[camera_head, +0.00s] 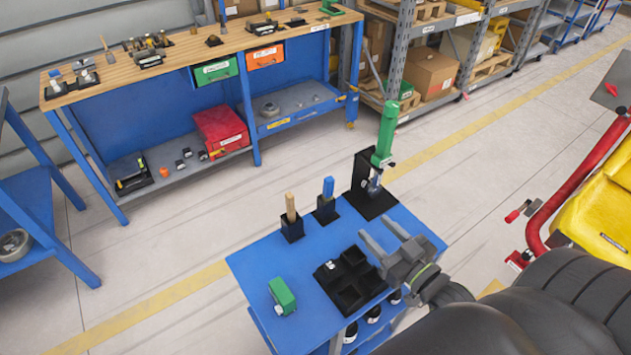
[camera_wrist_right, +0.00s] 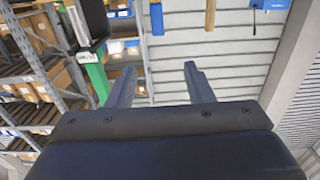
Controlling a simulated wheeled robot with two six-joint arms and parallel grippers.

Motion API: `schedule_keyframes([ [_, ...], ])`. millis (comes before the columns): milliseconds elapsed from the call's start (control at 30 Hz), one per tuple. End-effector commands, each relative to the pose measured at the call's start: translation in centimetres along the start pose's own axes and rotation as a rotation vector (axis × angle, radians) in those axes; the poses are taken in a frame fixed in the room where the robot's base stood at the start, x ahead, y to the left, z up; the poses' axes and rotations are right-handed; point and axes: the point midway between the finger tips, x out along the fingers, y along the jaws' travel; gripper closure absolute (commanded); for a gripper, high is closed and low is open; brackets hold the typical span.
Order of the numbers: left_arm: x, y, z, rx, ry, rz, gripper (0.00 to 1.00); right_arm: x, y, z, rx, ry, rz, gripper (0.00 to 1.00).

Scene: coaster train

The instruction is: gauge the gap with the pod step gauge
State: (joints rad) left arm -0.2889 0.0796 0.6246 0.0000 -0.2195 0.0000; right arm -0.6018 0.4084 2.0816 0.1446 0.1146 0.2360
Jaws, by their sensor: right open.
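I cannot tell which cart item is the pod step gauge. On the blue cart (camera_head: 262,262) stand a wooden-handled tool (camera_head: 290,207) and a blue-handled tool (camera_head: 328,187), each upright in a black holder. Behind them a tall green tool (camera_head: 384,135) stands in a black stand. A green block (camera_head: 282,295) sits at the front left, left of a black compartment tray (camera_head: 368,284). My right gripper (camera_head: 380,232) is open and empty above the cart, near the tray. In the right wrist view its two fingers (camera_wrist_right: 158,80) stand apart with nothing between them. The gap is not identifiable.
A red and yellow coaster car part (camera_head: 600,215) is at the right edge, partly behind my arm. A wooden-topped workbench (camera_head: 215,45) with small parts and bins stands at the back left. Shelves with boxes (camera_head: 435,72) stand behind. Open floor lies between cart and bench.

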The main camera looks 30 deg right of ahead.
Motion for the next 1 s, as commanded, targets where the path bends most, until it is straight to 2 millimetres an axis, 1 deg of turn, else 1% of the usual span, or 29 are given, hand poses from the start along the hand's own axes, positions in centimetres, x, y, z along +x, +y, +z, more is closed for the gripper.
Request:
schedule_keyframes([
  [67, 0.2, 0.1, 0.0, 0.000, 0.000, 0.001, 1.00, 0.6, 0.0, 0.0, -0.001, 0.004, -0.002, 0.53],
  [167, 0.6, 0.2, 0.2, -0.001, -0.001, 0.001, 1.00, 2.0, 0.0, 0.0, -0.001, 0.006, -0.002, 0.53],
  [400, 2.2, 0.2, 2.5, -0.004, -0.032, 0.000, 1.00, 6.4, 0.0, 0.2, 0.000, 0.007, -0.001, 0.53],
  [467, 2.5, 0.3, 2.9, -0.004, -0.037, 0.000, 1.00, 7.5, 0.0, 0.1, 0.000, 0.007, -0.002, 0.53],
  [567, 2.7, 0.3, 2.8, -0.004, -0.036, 0.000, 1.00, 9.2, 0.0, 0.1, 0.001, 0.005, 0.000, 0.53],
  [700, 2.9, 0.3, 1.8, -0.002, -0.022, 0.000, 1.00, 11.1, 0.0, 0.0, 0.000, 0.003, 0.000, 0.53],
  [833, 3.0, 0.3, 0.9, -0.001, -0.007, 0.001, 1.00, 12.0, 0.0, 0.0, 0.001, 0.001, 0.000, 0.53],
  [1000, 2.9, 0.3, 0.8, -0.001, -0.005, 0.001, 1.00, 13.0, 0.1, -0.1, 0.001, 0.001, 0.000, 0.53],
])
